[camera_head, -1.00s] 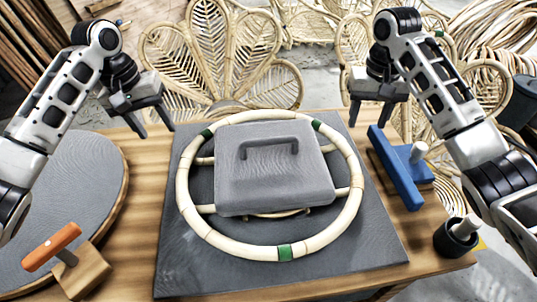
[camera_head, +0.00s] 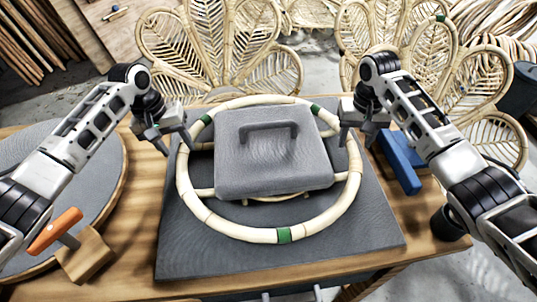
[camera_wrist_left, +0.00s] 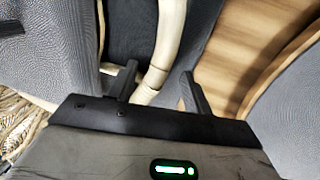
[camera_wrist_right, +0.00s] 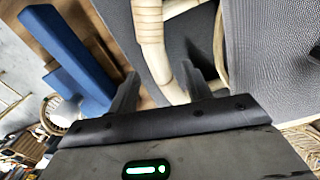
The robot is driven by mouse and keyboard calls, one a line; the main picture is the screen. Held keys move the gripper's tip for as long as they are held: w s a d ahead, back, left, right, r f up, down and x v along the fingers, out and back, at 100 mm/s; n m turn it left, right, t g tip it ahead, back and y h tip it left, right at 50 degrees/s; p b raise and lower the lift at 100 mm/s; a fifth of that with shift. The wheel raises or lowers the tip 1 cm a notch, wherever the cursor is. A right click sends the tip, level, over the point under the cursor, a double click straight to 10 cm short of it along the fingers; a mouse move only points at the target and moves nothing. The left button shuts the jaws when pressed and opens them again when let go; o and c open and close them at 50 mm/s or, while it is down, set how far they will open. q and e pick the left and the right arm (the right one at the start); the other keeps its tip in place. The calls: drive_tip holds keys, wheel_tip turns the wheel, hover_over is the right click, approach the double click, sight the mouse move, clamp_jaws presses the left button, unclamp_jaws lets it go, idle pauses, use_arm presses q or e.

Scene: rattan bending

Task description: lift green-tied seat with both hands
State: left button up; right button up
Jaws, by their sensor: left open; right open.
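The green-tied seat (camera_head: 240,231) is a pale rattan ring with green ties, lying flat on a grey mat (camera_head: 190,262). A grey block with a handle (camera_head: 270,170) sits over its middle and hides part of the cross pieces. My left gripper (camera_head: 178,148) is open at the ring's left side. In the left wrist view the ring (camera_wrist_left: 168,45) runs between the spread fingers. My right gripper (camera_head: 356,143) is open at the ring's right side. In the right wrist view the ring (camera_wrist_right: 152,45) also passes between the fingers. Neither gripper is closed on it.
A blue tool (camera_head: 400,165) lies right of the mat, near a dark cup (camera_head: 448,224). An orange-handled tool on a wooden block (camera_head: 88,258) stands at the left front, by a round grey-topped board (camera_head: 20,255). Rattan chair backs (camera_head: 220,50) stand behind the table.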

sight(181, 152)
use_arm(q)
drive_tip(key=shift+w+d+f, duration=0.1)
drive_tip(key=shift+d+f, duration=0.15)
drive_tip(key=shift+f, duration=0.9)
drive_tip(key=shift+d+f, duration=0.2)
drive_tip(key=shift+f, duration=0.95)
use_arm(e)
drive_tip(key=shift+f, duration=2.4)
use_arm(q)
clamp_jaws()
use_arm(e)
clamp_jaws()
use_arm(q)
drive_tip(key=shift+r, duration=0.1)
use_arm(e)
drive_tip(key=shift+w+r, duration=0.1)
